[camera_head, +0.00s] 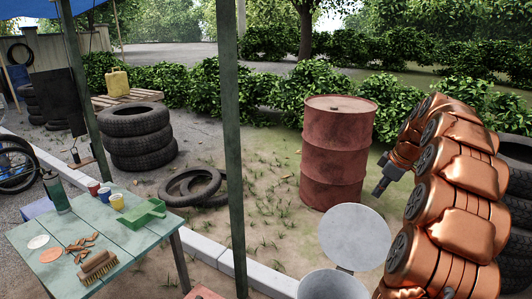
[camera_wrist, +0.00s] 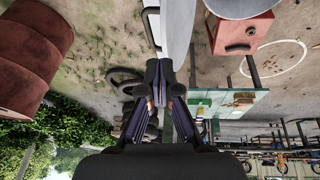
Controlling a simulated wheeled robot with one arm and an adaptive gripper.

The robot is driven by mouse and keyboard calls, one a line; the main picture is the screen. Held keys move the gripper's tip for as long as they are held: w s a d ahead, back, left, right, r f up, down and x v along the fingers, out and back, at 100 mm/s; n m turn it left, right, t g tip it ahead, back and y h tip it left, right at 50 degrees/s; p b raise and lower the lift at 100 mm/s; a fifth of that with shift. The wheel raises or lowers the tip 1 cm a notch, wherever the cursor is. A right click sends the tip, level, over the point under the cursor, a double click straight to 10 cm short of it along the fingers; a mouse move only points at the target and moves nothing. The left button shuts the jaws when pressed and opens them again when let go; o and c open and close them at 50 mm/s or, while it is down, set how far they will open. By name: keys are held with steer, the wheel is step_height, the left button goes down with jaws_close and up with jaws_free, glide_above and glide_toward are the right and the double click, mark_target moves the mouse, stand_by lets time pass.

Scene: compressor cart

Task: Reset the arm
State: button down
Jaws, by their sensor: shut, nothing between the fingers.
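My arm, with copper-coloured links, rises curved at the right of the head view. My gripper (camera_head: 378,190) is at its end, in front of the right side of the rusty red barrel and pointing down and left. The fingers also show in the wrist view (camera_wrist: 160,66), where they are together with nothing between them. The gripper is held in the air, apart from the table. Part of the arm is cut off by the frame edge.
A green table (camera_head: 129,237) with cups, a brush and a green tray stands front left. The red barrel (camera_head: 338,150) stands behind the gripper. A green post (camera_head: 231,150) rises mid-view. A round grey lid (camera_head: 353,236) is open below the gripper. Tyres (camera_head: 138,137) are stacked left.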

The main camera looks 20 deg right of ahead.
steer(key=s+a+r+m+g+p, duration=0.15)
steer(key=s+a, duration=0.25)
steer(key=a, duration=0.9)
steer(key=s+a+r+m+g+p, duration=0.1)
steer(key=s+a+r+p, duration=0.2)
steer(key=a, duration=1)
steer(key=s+a+f+m+g+p, duration=0.1)
steer(key=s+a, duration=0.3)
steer(key=s, duration=0.4)
steer(key=s+a+f+m+g+p, duration=0.1)
steer(key=s+a, duration=0.3)
steer(key=s, duration=0.5)
steer(key=s+a+f+m+g+h+p, duration=0.1)
steer(key=s+a, duration=0.3)
steer(key=s, duration=0.5)
steer(key=shift+s+f+m, duration=0.15)
steer(key=shift+f+m, duration=0.05)
steer(key=shift+m, duration=0.35)
